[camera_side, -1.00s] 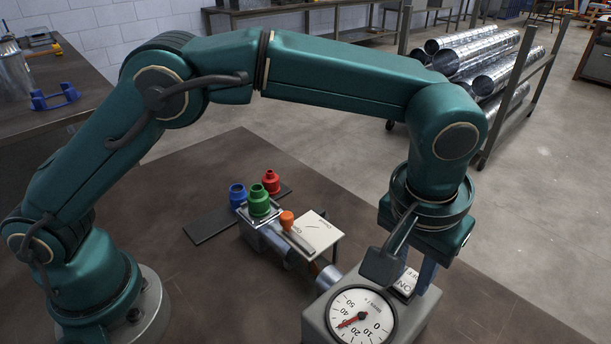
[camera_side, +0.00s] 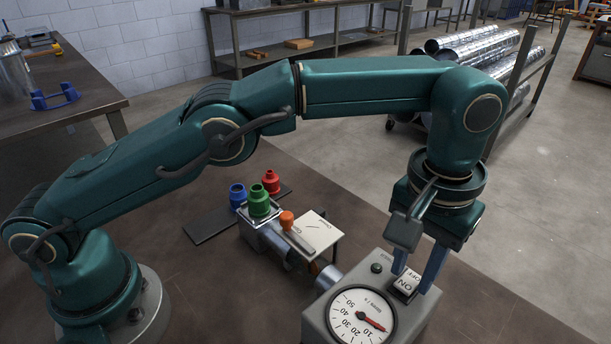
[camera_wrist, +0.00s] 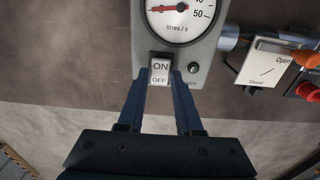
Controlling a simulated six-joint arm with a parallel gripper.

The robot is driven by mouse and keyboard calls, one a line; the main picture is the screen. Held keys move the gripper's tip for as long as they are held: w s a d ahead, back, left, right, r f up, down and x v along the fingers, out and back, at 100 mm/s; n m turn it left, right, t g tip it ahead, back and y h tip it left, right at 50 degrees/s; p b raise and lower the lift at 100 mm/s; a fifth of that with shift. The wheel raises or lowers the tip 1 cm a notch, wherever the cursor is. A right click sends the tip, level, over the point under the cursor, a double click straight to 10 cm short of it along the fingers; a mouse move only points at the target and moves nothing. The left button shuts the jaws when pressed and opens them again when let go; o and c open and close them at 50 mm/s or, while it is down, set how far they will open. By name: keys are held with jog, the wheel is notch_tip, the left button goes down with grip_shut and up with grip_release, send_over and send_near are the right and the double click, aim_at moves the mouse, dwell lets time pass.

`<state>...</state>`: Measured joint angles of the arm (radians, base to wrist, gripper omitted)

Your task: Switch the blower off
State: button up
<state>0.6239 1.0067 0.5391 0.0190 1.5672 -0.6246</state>
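The blower box (camera_side: 318,318) is grey, with a round dial (camera_side: 352,322) and a white rocker switch (camera_side: 407,282) marked ON and OFF. In the wrist view the switch (camera_wrist: 160,70) shows a broad ON face and a narrower OFF end, which looks pressed down. The dial's red needle (camera_wrist: 168,9) points left, away from 40 and 50. A small lamp (camera_side: 376,268) beside the switch looks dark green. My gripper (camera_side: 413,277) is just above the switch, empty, its two blue fingers apart; in the wrist view they flank the OFF end (camera_wrist: 161,88).
A pipe joins the box to a damper with a white plate (camera_side: 318,236) and an orange-knobbed lever (camera_side: 287,220). Blue, green and red fittings (camera_side: 258,201) stand beyond it. Bare bench lies around the box.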

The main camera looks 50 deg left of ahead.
jog(key=shift+o, duration=1.2)
jog(key=shift+s+t, duration=0.3)
jog(key=shift+t, duration=0.3)
